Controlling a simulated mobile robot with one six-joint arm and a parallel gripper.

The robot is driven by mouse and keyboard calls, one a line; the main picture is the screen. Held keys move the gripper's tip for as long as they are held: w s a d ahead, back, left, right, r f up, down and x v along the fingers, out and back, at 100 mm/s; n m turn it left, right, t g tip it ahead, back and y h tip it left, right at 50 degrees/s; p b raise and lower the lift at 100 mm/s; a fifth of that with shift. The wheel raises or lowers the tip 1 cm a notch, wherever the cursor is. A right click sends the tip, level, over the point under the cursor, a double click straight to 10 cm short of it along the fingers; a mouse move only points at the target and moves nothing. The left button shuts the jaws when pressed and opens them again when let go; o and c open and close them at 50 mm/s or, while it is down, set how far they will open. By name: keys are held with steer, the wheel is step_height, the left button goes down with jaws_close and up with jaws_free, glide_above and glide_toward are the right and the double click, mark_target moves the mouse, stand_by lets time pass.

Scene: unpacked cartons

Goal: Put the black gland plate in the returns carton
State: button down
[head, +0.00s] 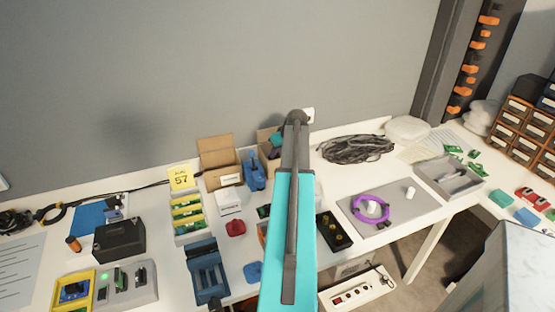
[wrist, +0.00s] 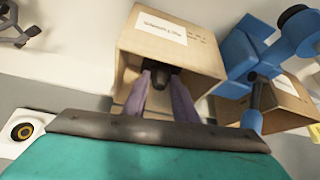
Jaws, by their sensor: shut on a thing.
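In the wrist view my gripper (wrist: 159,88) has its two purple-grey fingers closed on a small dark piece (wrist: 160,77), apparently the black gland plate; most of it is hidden. The fingers point into the mouth of a brown carton (wrist: 208,62) with a white label, whose print I cannot read. I cannot tell how deep the piece is or whether it touches the carton.
A blue device (head: 255,173) stands close beside this carton, also in the wrist view (wrist: 240,55). Another open carton (head: 215,150) is left of it. A black tray with yellow-ringed parts (head: 332,232) lies right of my arm. Coiled dark cable (head: 355,149) lies farther right.

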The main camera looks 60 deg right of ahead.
mark_target(278, 157)
steer(key=shift+f+p, duration=0.4)
steer(key=shift+f, duration=1.4)
steer(key=shift+f, duration=0.2)
steer(key=c, duration=1.4)
jaws_free()
steer(key=shift+c, duration=0.2)
steer(key=shift+r, duration=0.15)
steer(key=shift+r, duration=0.15)
steer(key=b+v, duration=0.2)
steer(key=v, duration=1)
